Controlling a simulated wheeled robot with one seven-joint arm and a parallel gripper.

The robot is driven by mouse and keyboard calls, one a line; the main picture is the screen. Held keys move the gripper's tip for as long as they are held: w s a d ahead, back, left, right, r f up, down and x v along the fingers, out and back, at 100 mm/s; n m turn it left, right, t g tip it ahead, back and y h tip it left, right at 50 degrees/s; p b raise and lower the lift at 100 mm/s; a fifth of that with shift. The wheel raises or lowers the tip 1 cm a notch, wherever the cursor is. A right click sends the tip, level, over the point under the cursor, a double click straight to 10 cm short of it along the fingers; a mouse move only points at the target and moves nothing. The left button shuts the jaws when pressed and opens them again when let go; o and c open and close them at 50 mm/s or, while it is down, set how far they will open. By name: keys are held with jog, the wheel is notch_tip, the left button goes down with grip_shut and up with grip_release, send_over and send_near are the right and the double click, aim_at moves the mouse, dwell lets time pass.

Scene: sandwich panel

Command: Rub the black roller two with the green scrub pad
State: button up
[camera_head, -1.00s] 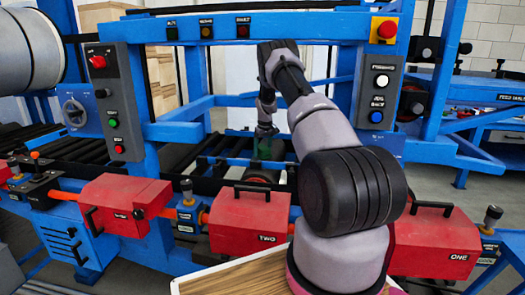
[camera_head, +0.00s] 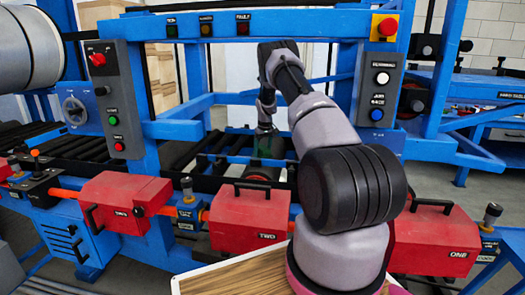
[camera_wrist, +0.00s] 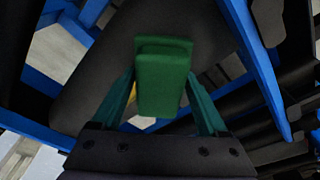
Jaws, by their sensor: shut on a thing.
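My gripper (camera_head: 266,140) is low over the machine bed, behind the red box marked TWO (camera_head: 250,215). It is shut on the green scrub pad (camera_wrist: 163,76), which stands out between the two teal fingers in the wrist view. In the head view the pad (camera_head: 265,152) is small and dim. A black roller (camera_head: 262,172) shows just behind the TWO box, under the pad. In the wrist view a broad dark rounded surface (camera_wrist: 85,75) lies behind the pad. I cannot tell whether the pad touches the roller.
Several black rollers lie in the blue frame (camera_head: 180,130) around my gripper. A blue crossbar with lamps (camera_head: 206,27) runs above my arm. Control boxes (camera_head: 116,110) hang on the posts at left and right. Red boxes line the front, including one marked ONE (camera_head: 440,240).

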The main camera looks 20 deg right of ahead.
jog(key=shift+f, duration=0.3)
jog(key=shift+w+d, duration=0.1)
jog(key=shift+w+d+r, duration=0.1)
jog(key=shift+w+d, duration=0.45)
jog(key=shift+w, duration=0.25)
jog(key=shift+w+d, duration=0.5)
jog(key=shift+w, duration=0.3)
jog(key=shift+w+d, duration=0.5)
jog(key=shift+w, duration=0.2)
jog(key=shift+w+d, duration=0.45)
jog(key=shift+w, duration=0.2)
jog(key=shift+w+d, duration=0.15)
jog(key=shift+w, duration=0.1)
